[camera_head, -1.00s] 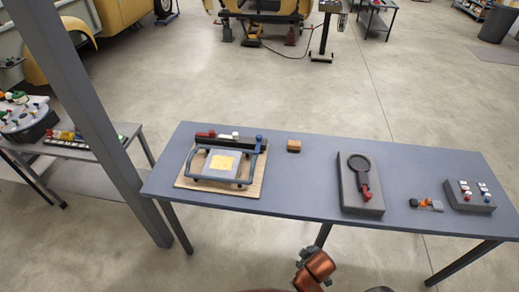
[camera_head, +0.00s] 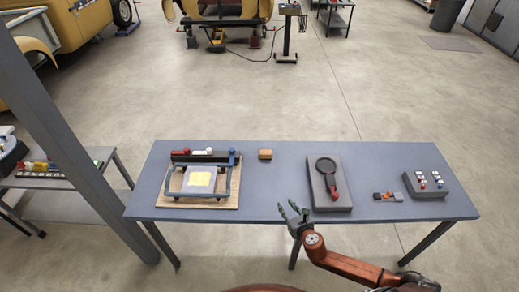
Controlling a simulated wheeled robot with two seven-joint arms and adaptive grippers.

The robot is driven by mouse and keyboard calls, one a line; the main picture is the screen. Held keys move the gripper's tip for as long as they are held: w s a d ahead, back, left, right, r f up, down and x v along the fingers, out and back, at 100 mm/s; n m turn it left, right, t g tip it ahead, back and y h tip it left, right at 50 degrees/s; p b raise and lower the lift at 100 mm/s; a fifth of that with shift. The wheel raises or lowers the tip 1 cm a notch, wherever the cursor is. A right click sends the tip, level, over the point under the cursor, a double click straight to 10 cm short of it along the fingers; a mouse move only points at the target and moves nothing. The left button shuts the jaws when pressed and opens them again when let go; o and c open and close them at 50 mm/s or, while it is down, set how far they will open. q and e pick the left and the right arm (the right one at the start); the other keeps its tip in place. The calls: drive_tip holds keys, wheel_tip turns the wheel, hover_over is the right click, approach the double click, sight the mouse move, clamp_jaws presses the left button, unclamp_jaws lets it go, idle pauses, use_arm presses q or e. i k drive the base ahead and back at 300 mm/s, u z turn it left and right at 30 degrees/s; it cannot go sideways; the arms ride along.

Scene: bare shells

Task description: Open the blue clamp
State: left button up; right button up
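On the left part of the table, a wooden board (camera_head: 228,202) carries a fixture with a dark bar, a blue-grey frame (camera_head: 228,180) and a light plate with a yellow square (camera_head: 199,180). Red, white and blue pieces sit along the dark bar. The blue piece (camera_head: 229,153) is at its right end; I take it as the blue clamp, but it is too small to tell its state. My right gripper (camera_head: 293,208) is at the table's front edge, right of the board and apart from it. Its fingers are spread and empty. My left gripper is not in view.
The grey table (camera_head: 270,190) also bears a small wooden block (camera_head: 265,154), a dark slab (camera_head: 322,202) with a round black piece and red handle, small coloured parts (camera_head: 388,196) and a button box (camera_head: 428,185). A post (camera_head: 70,140) stands left. The middle front is clear.

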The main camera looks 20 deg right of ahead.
sight(231, 151)
drive_tip(key=z, duration=1.15)
drive_tip(key=i, duration=1.15)
drive_tip(key=u, duration=2)
